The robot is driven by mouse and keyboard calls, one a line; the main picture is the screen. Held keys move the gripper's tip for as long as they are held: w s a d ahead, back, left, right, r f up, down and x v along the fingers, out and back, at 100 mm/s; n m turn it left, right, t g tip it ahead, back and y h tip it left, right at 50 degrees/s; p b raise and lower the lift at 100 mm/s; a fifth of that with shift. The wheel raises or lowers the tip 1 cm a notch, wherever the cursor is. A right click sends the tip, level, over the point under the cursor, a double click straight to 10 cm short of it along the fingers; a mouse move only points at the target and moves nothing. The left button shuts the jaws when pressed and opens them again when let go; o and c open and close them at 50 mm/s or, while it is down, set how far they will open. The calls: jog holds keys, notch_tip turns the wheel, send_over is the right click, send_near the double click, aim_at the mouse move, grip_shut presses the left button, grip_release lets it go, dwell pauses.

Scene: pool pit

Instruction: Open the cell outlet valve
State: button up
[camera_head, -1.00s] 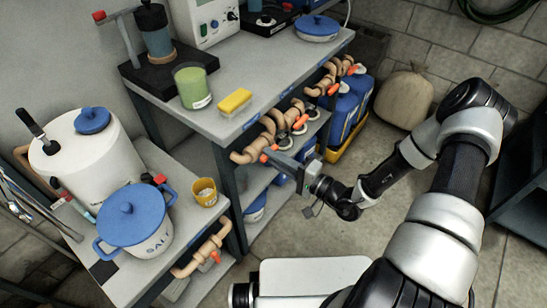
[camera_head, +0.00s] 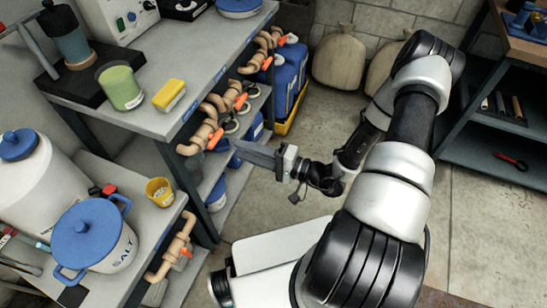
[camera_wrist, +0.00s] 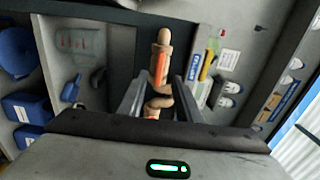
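Tan pipes with orange valve handles run under the front edge of the grey bench (camera_head: 195,92). I cannot read which one is the cell outlet valve. The nearest bench valve has an orange handle (camera_head: 215,140). My gripper (camera_head: 238,148) is just to the right of it in the head view, apparently apart from it. In the wrist view my gripper (camera_wrist: 160,100) is open, its two grey fingers spread. A tan pipe with an orange handle (camera_wrist: 157,68) shows between and beyond them. Contact cannot be told.
More orange valve handles (camera_head: 240,102) line the bench edge. A low stand at left holds a blue-lidded salt pot (camera_head: 92,236) and a yellow cup (camera_head: 160,191). Blue containers (camera_head: 288,85) stand at the bench's far end. The floor (camera_head: 265,205) right of the bench is clear.

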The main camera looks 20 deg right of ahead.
jog(key=v, duration=0.9)
jog(key=shift+s+d, duration=0.15)
jog(key=s+a+r+n+g+h, duration=0.2)
jog(key=s+r+n+g+h, duration=0.15)
jog(key=r+g, duration=0.3)
jog(key=s+a+r+n+g+h, duration=0.2)
jog(key=r+n+g+h, duration=0.1)
jog(key=r+n+g, duration=0.4)
jog(key=s+d+r+m+t+h+p, duration=0.1)
jog(key=r+p, duration=0.4)
jog(key=r, duration=0.6)
jog(key=s+d+r+m+t+h+p, duration=0.1)
jog(key=r+t+h+p, duration=0.3)
jog(key=r, duration=0.8)
jog(key=s+d+r+m+t+h+p, duration=0.1)
jog(key=s+r+t+h+p, duration=0.1)
jog(key=r+p, duration=0.6)
notch_tip(320, 180, up, 4)
jog(key=shift+s+d+r+t+h, duration=0.1)
jog(key=shift+s+d+t+h, duration=0.1)
jog(key=shift+s+t+h, duration=0.25)
